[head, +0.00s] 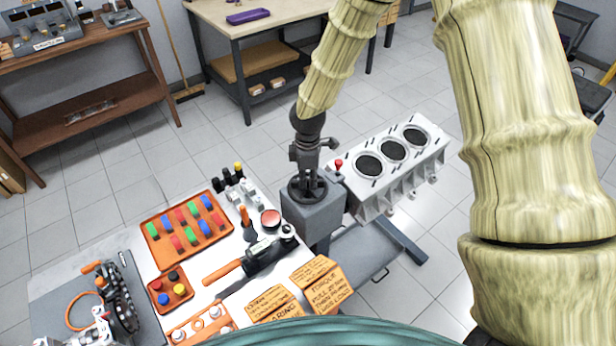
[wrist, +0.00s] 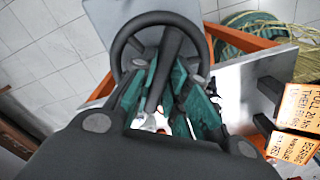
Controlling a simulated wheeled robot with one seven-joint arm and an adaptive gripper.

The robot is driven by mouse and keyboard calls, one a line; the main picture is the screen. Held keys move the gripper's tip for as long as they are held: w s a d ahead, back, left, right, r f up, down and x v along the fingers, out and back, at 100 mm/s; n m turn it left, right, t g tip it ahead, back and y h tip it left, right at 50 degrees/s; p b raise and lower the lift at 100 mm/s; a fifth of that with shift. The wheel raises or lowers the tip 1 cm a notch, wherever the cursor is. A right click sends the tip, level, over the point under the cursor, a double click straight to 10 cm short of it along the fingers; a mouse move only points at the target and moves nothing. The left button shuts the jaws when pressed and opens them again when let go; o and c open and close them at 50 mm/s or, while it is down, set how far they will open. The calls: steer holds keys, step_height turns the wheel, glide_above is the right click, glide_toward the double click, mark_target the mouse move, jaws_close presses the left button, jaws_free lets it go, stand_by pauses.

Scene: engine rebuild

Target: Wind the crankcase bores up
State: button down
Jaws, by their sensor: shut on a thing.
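The grey crankcase (head: 408,172) is mounted beside a grey gearbox (head: 313,217). Its deck shows three dark round bores, facing upward and somewhat toward the head camera; the exact tilt is hard to judge. A dark handwheel (head: 296,195) sits on top of the gearbox; it also shows as a black ring in the wrist view (wrist: 122,42). My gripper (head: 309,168) is over the handwheel from above. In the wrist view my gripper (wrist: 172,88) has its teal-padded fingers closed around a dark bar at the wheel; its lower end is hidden.
A red-knobbed lever (head: 339,164) stands between gearbox and crankcase. Left of the gearbox, a bench holds an orange tray (head: 158,246) of coloured pieces, a small orange tray (head: 184,292), tools and orange instruction signs (head: 326,290). Open tiled floor lies behind.

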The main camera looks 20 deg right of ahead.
mark_target(308, 180)
steer(key=n+p, duration=0.2)
steer(key=n, duration=0.5)
steer(key=shift+s, duration=0.1)
stand_by(0.4)
steer(key=c, duration=1.4)
jaws_free()
steer(key=shift+r, duration=0.1)
step_height(308, 180, up, 12)
steer(key=shift+f, duration=0.15)
steer(key=shift+d, duration=0.1)
